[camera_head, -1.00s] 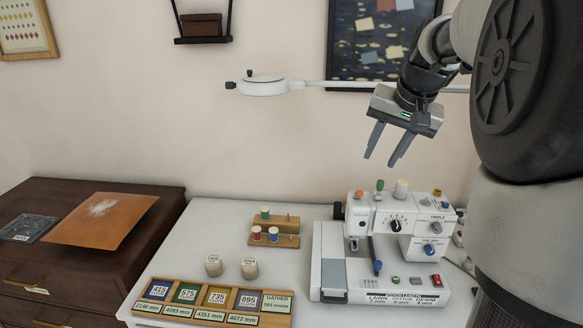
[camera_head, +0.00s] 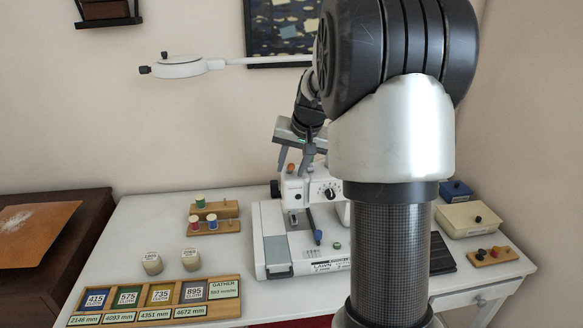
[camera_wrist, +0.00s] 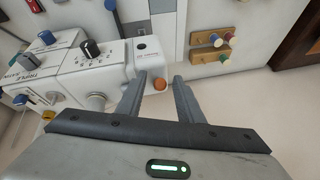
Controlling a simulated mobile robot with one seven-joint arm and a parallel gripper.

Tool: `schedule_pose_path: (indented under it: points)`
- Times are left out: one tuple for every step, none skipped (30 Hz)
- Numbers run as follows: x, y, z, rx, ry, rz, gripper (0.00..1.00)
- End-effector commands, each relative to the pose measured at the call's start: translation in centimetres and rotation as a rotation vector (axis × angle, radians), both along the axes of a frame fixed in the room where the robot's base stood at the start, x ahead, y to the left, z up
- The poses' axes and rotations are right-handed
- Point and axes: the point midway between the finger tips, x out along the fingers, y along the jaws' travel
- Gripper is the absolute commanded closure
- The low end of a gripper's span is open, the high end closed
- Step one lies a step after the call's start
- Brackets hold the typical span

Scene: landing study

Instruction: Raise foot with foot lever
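The white sewing machine (camera_head: 275,228) stands on the white table, partly hidden by my arm in the head view. A dark lever with a blue end (camera_head: 318,237) hangs at its front; the wrist view shows a blue lever end (camera_wrist: 110,4) at the top edge. I cannot tell for sure which lever is the foot lever.
Spool racks (camera_head: 213,227), two small labelled blocks (camera_head: 152,263) and a wooden sample tray (camera_head: 232,307) lie left of the machine. A cream box (camera_head: 470,219) and blue box (camera_head: 455,190) stand right.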

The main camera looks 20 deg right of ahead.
Motion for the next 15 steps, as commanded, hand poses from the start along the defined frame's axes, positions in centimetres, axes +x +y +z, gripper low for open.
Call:
schedule_pose_path:
  points:
    - [0.10, 0.03, -0.17, 0.000, 0.000, 0.000, 0.66]
    - [0.13, 0.02, -0.23, 0.000, 0.000, 0.000, 0.66]
    - [0.16, 0.03, -0.27, 0.000, 0.000, 0.000, 0.66]
    - [0.17, 0.02, -0.28, 0.000, -0.001, 0.000, 0.66]
    - [0.18, 0.03, -0.28, 0.000, -0.001, 0.000, 0.66]
    - [0.17, 0.02, -0.27, 0.000, -0.001, 0.000, 0.66]
    - [0.17, 0.02, -0.27, 0.000, -0.001, 0.000, 0.66]
    - [0.17, 0.02, -0.27, 0.000, -0.001, 0.000, 0.66]
    - [0.17, 0.02, -0.26, 0.000, -0.001, 0.000, 0.66]
    - [0.16, 0.03, -0.27, 0.000, -0.001, 0.000, 0.70]
    - [0.16, 0.03, -0.27, 0.000, -0.001, 0.000, 0.75]
    - [0.15, 0.02, -0.26, 0.000, 0.000, 0.000, 0.82]
    - [0.15, 0.02, -0.26, 0.000, 0.000, 0.000, 0.87]
    - [0.15, 0.02, -0.26, 0.000, 0.000, 0.000, 0.92]
    - [0.15, 0.02, -0.26, 0.000, 0.000, 0.000, 0.98]
